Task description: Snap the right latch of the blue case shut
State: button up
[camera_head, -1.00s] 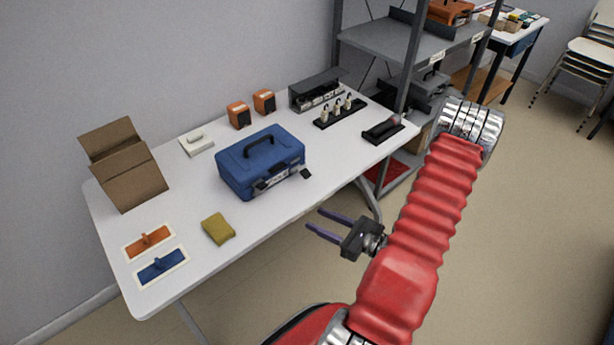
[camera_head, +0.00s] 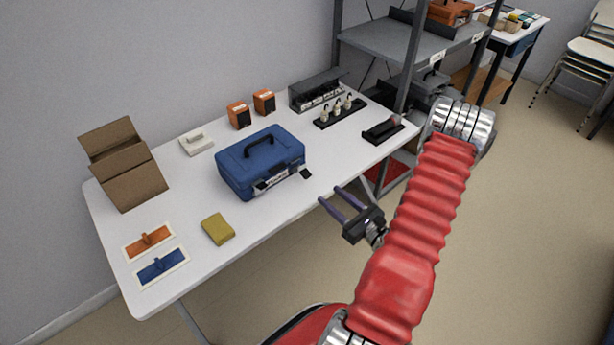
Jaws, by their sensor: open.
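The blue case (camera_head: 243,178) lies on the white table with its lid down and its dark handle on top. Its left latch (camera_head: 261,185) is a dark piece against the front face. Its right latch (camera_head: 305,173) is a small dark plate that sticks out from the front right of the case, away from the face. My gripper (camera_head: 332,199) is open and empty. It is in front of the table's front edge, to the right of and nearer than the right latch, apart from the case.
An open cardboard box (camera_head: 130,180), orange speakers (camera_head: 238,116) and a black rack (camera_head: 340,113) stand on the white table (camera_head: 205,268). A grey shelf (camera_head: 410,42) stands behind at right.

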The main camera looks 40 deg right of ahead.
aim_at(307, 175)
jog(key=w, duration=1.2)
jog(key=shift+w+a, duration=0.25)
jog(key=shift+w, duration=0.05)
jog(key=shift+c, duration=0.2)
jog(key=c, duration=0.9)
